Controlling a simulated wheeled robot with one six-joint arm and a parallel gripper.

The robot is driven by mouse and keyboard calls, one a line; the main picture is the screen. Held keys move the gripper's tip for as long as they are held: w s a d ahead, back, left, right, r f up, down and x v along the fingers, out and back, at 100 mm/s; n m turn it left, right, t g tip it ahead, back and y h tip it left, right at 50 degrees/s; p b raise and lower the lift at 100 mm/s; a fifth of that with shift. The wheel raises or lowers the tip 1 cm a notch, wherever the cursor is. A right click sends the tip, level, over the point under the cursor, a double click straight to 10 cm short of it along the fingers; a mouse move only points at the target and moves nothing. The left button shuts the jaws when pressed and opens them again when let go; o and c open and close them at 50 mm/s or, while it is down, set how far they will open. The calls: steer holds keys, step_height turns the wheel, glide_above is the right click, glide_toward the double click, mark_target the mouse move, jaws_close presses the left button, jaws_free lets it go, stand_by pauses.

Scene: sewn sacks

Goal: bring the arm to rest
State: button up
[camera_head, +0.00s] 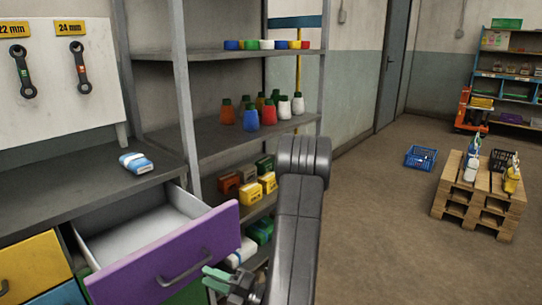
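My arm (298,225) rises from the bottom edge to a bent joint in front of the shelf rack. My gripper (212,279) has green fingers and shows low in the picture, just right of the open purple drawer (165,262). Its two fingers look slightly apart, with nothing seen between them. Part of the gripper's wrist is hidden behind my arm. I cannot tell whether the gripper touches the drawer front.
A blue and white pack (136,163) lies on the grey worktop (60,190). The shelf rack (225,135) holds bottles and boxes. The floor (385,225) between is clear.

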mark_target(191, 268)
steer(key=shift+x, duration=3.1)
steer(key=shift+s, duration=0.1)
